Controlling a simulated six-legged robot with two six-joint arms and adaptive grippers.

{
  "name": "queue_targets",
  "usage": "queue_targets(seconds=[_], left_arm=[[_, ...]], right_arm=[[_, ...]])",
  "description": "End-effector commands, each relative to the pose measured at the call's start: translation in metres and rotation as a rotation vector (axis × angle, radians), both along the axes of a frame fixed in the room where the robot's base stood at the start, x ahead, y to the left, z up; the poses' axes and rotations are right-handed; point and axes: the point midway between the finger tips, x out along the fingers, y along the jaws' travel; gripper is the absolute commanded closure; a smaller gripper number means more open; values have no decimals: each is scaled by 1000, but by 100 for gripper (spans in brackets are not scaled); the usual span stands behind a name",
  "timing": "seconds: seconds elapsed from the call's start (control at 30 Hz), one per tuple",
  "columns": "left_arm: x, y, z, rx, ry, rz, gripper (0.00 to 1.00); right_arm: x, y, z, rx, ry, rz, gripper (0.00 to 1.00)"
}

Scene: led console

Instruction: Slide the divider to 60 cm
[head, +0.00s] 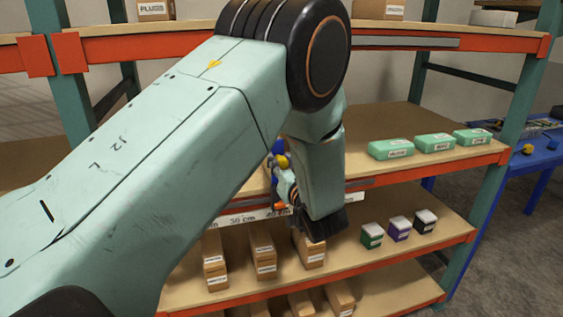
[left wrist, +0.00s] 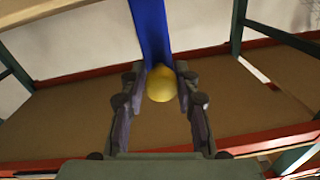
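The divider (head: 278,147) is a blue upright panel with a yellow knob (head: 283,161), mostly hidden behind my arm in the head view. In the left wrist view the blue divider (left wrist: 152,30) stands straight ahead, with the yellow knob (left wrist: 161,84) in front of it. My left gripper (left wrist: 162,78) has a finger on each side of the knob, with little or no gap; whether they touch it is unclear. A white scale strip (head: 243,219) on the shelf edge reads 50 cm, with 40 cm to its right, near below the knob. My right gripper is out of view.
Green boxes (head: 391,149) stand on the divider's shelf to the right. The shelf below holds cardboard boxes (head: 263,257) and small dark boxes (head: 398,229). A teal post (head: 497,150) bounds the right side, with a blue table (head: 540,155) beyond.

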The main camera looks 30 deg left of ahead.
Motion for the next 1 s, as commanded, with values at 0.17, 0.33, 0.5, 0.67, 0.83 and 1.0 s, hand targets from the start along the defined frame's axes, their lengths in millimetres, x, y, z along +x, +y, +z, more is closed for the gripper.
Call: queue_targets(seconds=[0.17,0.33,0.5,0.67,0.83,1.0], left_arm=[[1,1,1,1,-2,1,93],[2,2,1,0,-3,1,100],[2,2,1,1,-4,0,100],[2,2,2,1,-4,1,100],[2,2,2,1,-6,0,100],[3,1,3,0,-6,0,100]], right_arm=[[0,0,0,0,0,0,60],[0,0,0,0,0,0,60],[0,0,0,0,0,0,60],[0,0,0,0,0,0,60],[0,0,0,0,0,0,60],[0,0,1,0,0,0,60]])
